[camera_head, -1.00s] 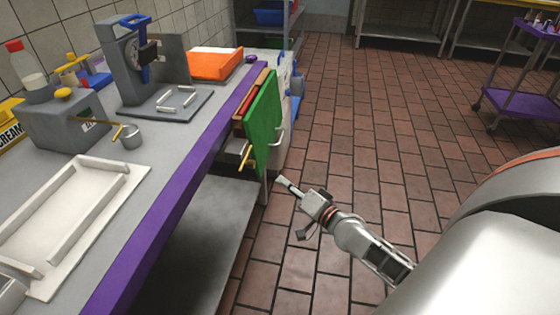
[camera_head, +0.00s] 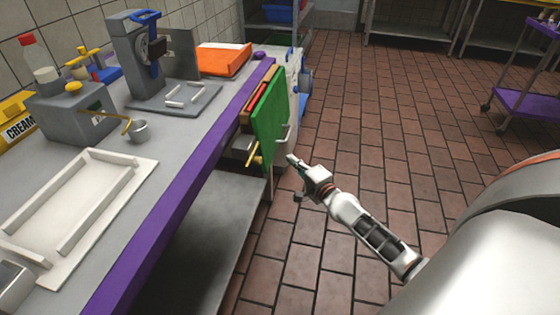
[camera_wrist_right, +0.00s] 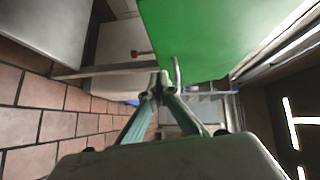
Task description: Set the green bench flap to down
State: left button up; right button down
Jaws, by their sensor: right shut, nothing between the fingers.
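The green bench flap (camera_head: 267,118) hangs upright along the purple-edged side of the bench, with a light metal handle (camera_head: 285,133) on its outer face. In the right wrist view the flap (camera_wrist_right: 215,35) is a large green panel at the top, and its handle (camera_wrist_right: 177,72) stands close to the fingertips. My right gripper (camera_head: 291,158) is shut and empty, just right of the flap's lower edge and below the handle. Its fingers meet in the right wrist view (camera_wrist_right: 158,82); I cannot tell whether they touch the handle. My left gripper is not in view.
The bench (camera_head: 205,145) carries a white tray (camera_head: 150,170), a grey machine (camera_head: 130,60) and an orange bin (camera_head: 225,58). A yellow-tipped bar (camera_head: 254,158) sticks out by the flap. Open tiled floor (camera_head: 400,150) lies right; a purple cart (camera_head: 530,103) stands far right.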

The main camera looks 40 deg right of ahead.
aim_at(272, 160)
jog(key=w+a, duration=0.2)
jog(key=shift+w+f, duration=0.2)
jog(key=shift+w, duration=0.2)
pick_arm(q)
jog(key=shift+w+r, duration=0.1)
pick_arm(e)
jog(key=shift+w+a, duration=0.25)
jog(key=shift+a, duration=0.05)
jog(key=shift+f, duration=0.1)
jog(key=w+a+b, duration=0.1)
jog(key=b, duration=0.1)
jog(key=w+a+f+m+t+b, duration=0.1)
jog(key=b, duration=0.2)
jog(key=shift+w+a+f, duration=0.1)
jog(key=shift+w+f, duration=0.1)
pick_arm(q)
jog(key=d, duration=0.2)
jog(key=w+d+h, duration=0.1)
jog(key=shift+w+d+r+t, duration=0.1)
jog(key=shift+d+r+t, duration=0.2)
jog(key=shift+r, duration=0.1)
pick_arm(e)
jog(key=shift+w+r, duration=0.1)
jog(key=shift+r, duration=0.25)
